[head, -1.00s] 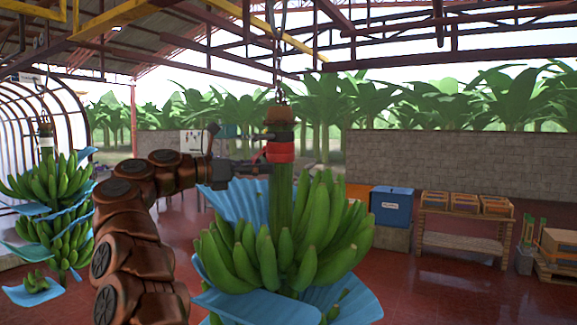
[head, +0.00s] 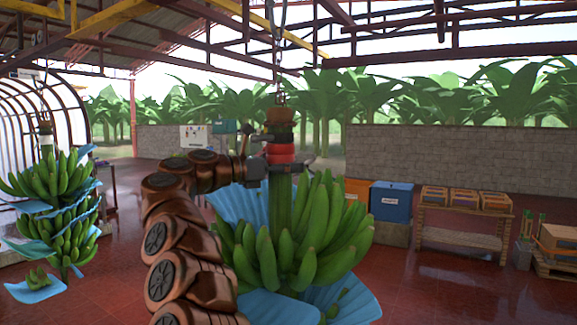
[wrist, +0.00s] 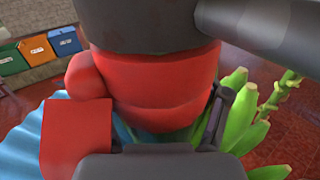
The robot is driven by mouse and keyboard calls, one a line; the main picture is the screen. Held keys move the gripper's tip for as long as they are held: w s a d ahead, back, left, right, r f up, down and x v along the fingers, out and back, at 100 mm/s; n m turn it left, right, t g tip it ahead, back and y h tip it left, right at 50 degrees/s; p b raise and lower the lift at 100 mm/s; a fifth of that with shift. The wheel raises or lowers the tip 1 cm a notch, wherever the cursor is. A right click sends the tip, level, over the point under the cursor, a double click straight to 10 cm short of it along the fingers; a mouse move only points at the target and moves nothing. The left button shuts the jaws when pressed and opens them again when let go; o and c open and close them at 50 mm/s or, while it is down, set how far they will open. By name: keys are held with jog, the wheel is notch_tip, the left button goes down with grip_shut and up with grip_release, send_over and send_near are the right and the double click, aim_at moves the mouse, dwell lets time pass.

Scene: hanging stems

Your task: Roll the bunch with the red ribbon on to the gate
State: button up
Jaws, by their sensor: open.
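The banana bunch (head: 318,235) hangs upright in the middle of the head view, with blue sheeting (head: 240,208) around it. The red ribbon (head: 280,153) is wrapped around its stem below a dark band. It fills the middle of the wrist view (wrist: 155,85), with a red flap at lower left. My gripper (head: 278,162) is open at the stem, level with the ribbon's lower edge. One dark finger shows right of the stem in the wrist view; the other is hidden. An arched, ribbed frame (head: 68,92) stands at the far left; I cannot tell whether it is the gate.
Another bunch (head: 62,185) with a white band hangs at the left. A chain (head: 278,60) holds the middle bunch below the roof beams. Blue (head: 391,202) and orange bins and a rack of crates (head: 465,205) stand at the right. Open red floor lies right of the bunch.

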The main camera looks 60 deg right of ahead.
grip_shut()
dwell(0.5)
jog(key=shift+w, duration=0.15)
